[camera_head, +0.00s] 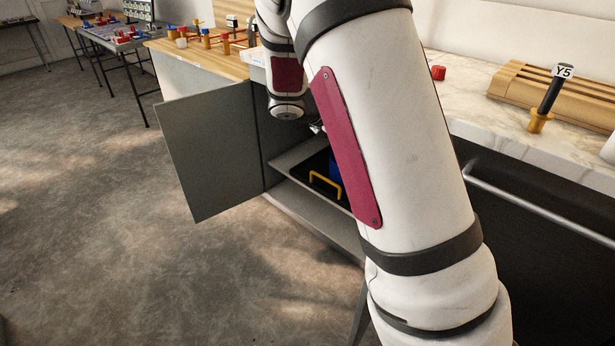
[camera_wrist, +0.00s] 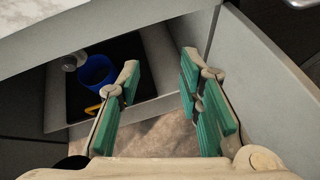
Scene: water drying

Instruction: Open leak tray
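The leak tray (camera_head: 317,164) is a dark tray low inside the open cabinet, with a yellow handle (camera_head: 325,181) at its front. A blue container (camera_head: 335,169) stands in it, partly hidden by my arm. In the wrist view the tray (camera_wrist: 130,52) shows a black floor, with the blue cup (camera_wrist: 96,72) on it. The yellow handle (camera_wrist: 93,109) is partly covered by the left finger there. My gripper (camera_wrist: 160,68) has green pads held wide apart, with nothing between them. Whether a finger touches the handle cannot be told. My arm hides most of the gripper in the head view.
The grey cabinet door (camera_head: 212,150) stands swung open to the left; it is on the right in the wrist view (camera_wrist: 265,75). A marble counter (camera_head: 475,100) lies above, with a wooden rack (camera_head: 550,92) and the Y5-labelled piece (camera_head: 546,100). Floor in front is clear.

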